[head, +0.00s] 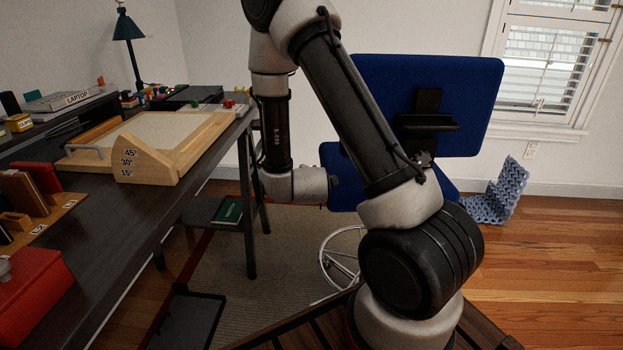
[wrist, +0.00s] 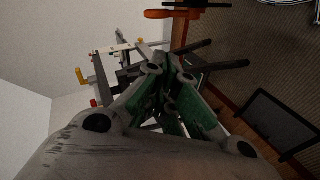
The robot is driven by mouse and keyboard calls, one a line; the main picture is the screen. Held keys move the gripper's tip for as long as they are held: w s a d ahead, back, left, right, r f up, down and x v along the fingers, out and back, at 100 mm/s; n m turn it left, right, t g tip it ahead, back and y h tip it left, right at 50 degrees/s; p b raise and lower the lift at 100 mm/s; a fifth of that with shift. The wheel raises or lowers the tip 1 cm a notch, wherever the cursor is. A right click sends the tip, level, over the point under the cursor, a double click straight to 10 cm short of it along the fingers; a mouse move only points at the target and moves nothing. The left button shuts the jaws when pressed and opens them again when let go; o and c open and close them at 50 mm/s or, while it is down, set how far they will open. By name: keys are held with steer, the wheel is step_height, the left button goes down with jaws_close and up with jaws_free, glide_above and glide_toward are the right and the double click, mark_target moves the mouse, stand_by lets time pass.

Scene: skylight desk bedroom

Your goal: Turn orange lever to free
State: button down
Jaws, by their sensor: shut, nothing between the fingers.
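An orange lever (wrist: 172,13) shows at the top edge of the wrist view, beside dark bars. My gripper (wrist: 172,62) is in the middle of the wrist view, its green-padded fingers drawn together with nothing between them. The lever lies beyond the fingertips, towards the top of that view, and appears apart from them. In the head view my arm reaches down between the desk and a blue chair (head: 430,85). I cannot make out the lever or the fingertips there. Any markings by the lever are too small to read.
A dark desk (head: 130,225) with a wooden angled board (head: 165,135) stands left. Grey bars with a yellow knob (wrist: 81,77) and a red knob (wrist: 93,103) show in the wrist view. A dark tray (head: 188,315) lies on the rug. Open wood floor lies right.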

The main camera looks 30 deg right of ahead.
step_height(320, 180, down, 3)
steer(key=s+d+n+t+h, duration=0.1)
steer(key=s+d+n+h, duration=0.1)
steer(key=n, duration=0.1)
steer(key=x, duration=1.4)
steer(key=shift+w+d+r+g, duration=0.1)
steer(key=shift+w+d+g, duration=0.05)
steer(key=shift+w+g, duration=0.35)
steer(key=shift+w+d+f+g+y, duration=0.3)
steer(key=shift+w+f+g+y, duration=0.1)
steer(key=shift+w+g, duration=0.25)
steer(key=shift+w+d+f+g+y, duration=0.35)
steer(key=shift+w+g+y, duration=0.05)
steer(key=shift+w+g, duration=0.25)
steer(key=shift+w+d+f+g+y, duration=0.3)
steer(key=shift+w+f+g+y, duration=0.1)
steer(key=shift+w+g, duration=0.25)
steer(key=shift+w, duration=0.1)
